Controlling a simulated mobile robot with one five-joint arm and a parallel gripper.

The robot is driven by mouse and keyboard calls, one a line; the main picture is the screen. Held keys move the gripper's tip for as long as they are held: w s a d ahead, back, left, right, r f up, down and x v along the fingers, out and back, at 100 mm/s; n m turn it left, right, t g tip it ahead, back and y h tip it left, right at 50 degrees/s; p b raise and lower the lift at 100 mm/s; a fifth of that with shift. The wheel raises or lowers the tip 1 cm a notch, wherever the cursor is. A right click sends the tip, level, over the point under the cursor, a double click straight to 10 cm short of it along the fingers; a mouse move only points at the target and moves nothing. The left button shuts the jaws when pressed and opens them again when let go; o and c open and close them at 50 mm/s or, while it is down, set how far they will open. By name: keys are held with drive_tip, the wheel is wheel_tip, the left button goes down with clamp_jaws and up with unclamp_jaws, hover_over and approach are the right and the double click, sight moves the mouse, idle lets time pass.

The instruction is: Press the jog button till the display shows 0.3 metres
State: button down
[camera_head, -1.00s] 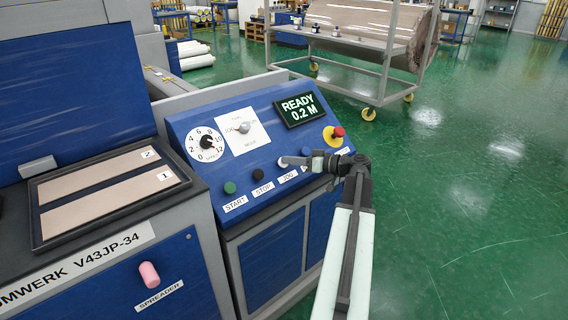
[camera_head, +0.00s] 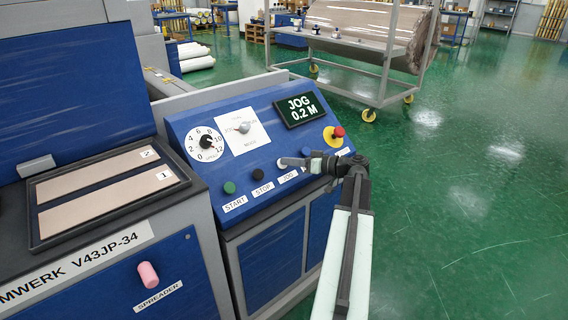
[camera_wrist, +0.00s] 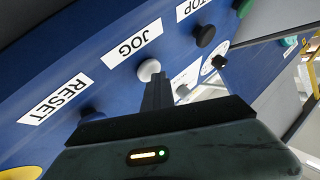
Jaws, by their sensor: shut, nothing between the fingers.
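The display (camera_head: 300,109) on the sloped blue control panel reads "JOG 0.2 M". The white jog button (camera_wrist: 148,69) shows in the wrist view beside its JOG label (camera_wrist: 132,43). My gripper (camera_wrist: 156,84) is shut and empty, with its fingertips at the jog button, seemingly touching it.
The black stop button (camera_head: 258,174) and green start button (camera_head: 229,187) lie left of my gripper. A red emergency knob (camera_head: 338,131) on yellow sits to the right, and a blue reset button (camera_wrist: 91,114) is close by. A wheeled rack (camera_head: 375,88) stands behind.

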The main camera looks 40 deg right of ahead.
drive_tip(key=shift+s+a+r+p, duration=0.1)
drive_tip(key=shift+s+r+p, duration=0.7)
drive_tip(key=shift+r+p, duration=0.2)
drive_tip(key=s+r+p, duration=0.1)
drive_tip(key=r+p, duration=0.1)
drive_tip(key=s+r+p, duration=0.1)
drive_tip(key=s+p, duration=0.1)
drive_tip(key=shift+s+a+r, duration=0.1)
drive_tip(key=shift+s+r, duration=0.05)
drive_tip(key=shift+r, duration=0.2)
idle(0.7)
